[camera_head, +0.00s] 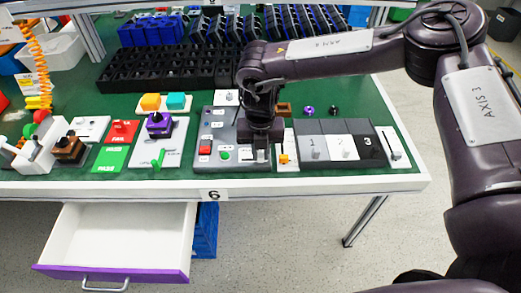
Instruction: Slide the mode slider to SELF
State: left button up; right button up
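My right gripper (260,150) reaches in from the right and points down over the right part of a grey control panel (213,166) near the table's front edge. The panel carries a red button (205,149), a green button (225,155) and small white labels. The gripper covers much of the panel's right side. I cannot make out the mode slider or the word SELF; the slider may be under the gripper. The fingertips are low and close to the panel, but touching or apart cannot be told. Whether the fingers are open or shut is unclear. My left gripper is not in view.
Right of the gripper stand a white plate with an orange switch (284,157), panels numbered 1 to 3 (342,147) and a white slider plate (391,147). Left are a purple-topped joystick (160,124) and red and green cards. An open white drawer (120,240) juts out below.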

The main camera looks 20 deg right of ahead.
aim_at(244, 160)
grip_shut()
jog(key=a, duration=0.2)
jog(key=w+a, duration=0.1)
jog(key=a, duration=0.1)
jog(key=shift+w+a, duration=0.15)
jog(key=shift+w, duration=0.05)
jog(key=o, duration=0.7)
grip_release()
jog(key=shift+a, duration=0.1)
jog(key=shift+c, duration=0.2)
jog(key=shift+r, duration=0.15)
notch_tip(244, 160, up, 8)
jog(key=b, duration=0.1)
jog(key=shift+f, duration=0.2)
